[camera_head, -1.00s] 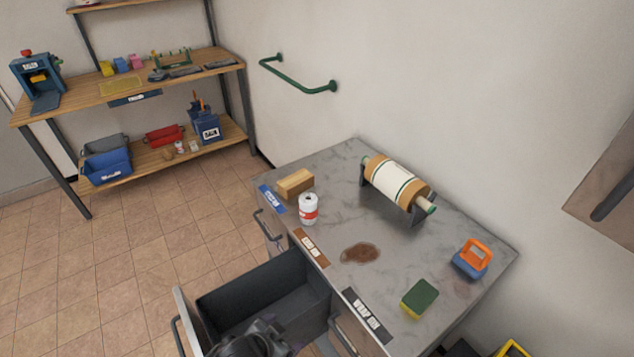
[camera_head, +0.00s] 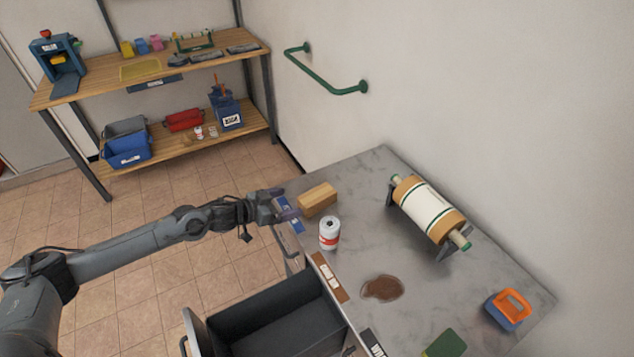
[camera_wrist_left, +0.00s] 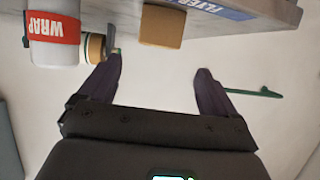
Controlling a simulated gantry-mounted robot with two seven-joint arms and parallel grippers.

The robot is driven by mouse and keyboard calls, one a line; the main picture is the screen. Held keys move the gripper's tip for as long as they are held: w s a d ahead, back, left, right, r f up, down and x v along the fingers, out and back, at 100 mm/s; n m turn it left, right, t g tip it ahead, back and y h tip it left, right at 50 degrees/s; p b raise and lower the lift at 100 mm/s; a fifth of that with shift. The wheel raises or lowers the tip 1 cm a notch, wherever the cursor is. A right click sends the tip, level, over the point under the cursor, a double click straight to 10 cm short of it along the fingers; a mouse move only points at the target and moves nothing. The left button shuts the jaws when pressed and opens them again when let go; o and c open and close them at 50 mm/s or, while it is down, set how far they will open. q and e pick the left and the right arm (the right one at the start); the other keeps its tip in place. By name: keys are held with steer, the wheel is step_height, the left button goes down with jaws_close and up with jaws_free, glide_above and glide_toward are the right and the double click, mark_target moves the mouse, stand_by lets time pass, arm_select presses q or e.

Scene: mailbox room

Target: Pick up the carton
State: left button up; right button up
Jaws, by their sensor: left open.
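The carton looks to be the small tan box (camera_head: 317,199) on the grey counter's far left corner, behind a white can. It also shows in the left wrist view (camera_wrist_left: 161,24), upside down at the top edge, beyond the fingertips and between their lines. My left gripper (camera_head: 291,210) is open and empty beside the counter's left edge, just left of the carton and apart from it. Its two dark fingers (camera_wrist_left: 157,82) show spread with nothing between them. My right gripper is not in view.
The white-and-red can (camera_head: 329,233) stands close in front of the carton. An open, empty drawer (camera_head: 270,338) juts out below. A brown stain (camera_head: 382,288), a roller (camera_head: 428,209), a green sponge (camera_head: 446,344) and an orange-and-blue item (camera_head: 508,308) occupy the counter (camera_head: 360,170).

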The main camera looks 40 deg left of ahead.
mark_target(309, 198)
arm_select(q)
steer(key=shift+w+a+f, duration=0.1)
steer(key=shift+w+f, duration=0.05)
steer(key=shift+w, duration=0.2)
steer(key=shift+w+f, duration=0.15)
steer(key=shift+w, duration=0.15)
steer(key=x, duration=0.1)
steer(key=b+x, duration=0.1)
steer(key=x, duration=0.1)
steer(key=shift+w+d+f, duration=0.1)
steer(key=shift+d+f, duration=0.1)
steer(key=shift+d, duration=0.15)
steer(key=shift+w+d+f, duration=0.1)
steer(key=shift+w, duration=0.4)
steer(key=shift+w+d+f+b, duration=0.2)
steer(key=shift+w+f+b, duration=0.05)
steer(key=shift+w+b, duration=0.2)
steer(key=shift+b+x, duration=0.4)
steer(key=shift+x, duration=1.6)
steer(key=shift+d, duration=0.1)
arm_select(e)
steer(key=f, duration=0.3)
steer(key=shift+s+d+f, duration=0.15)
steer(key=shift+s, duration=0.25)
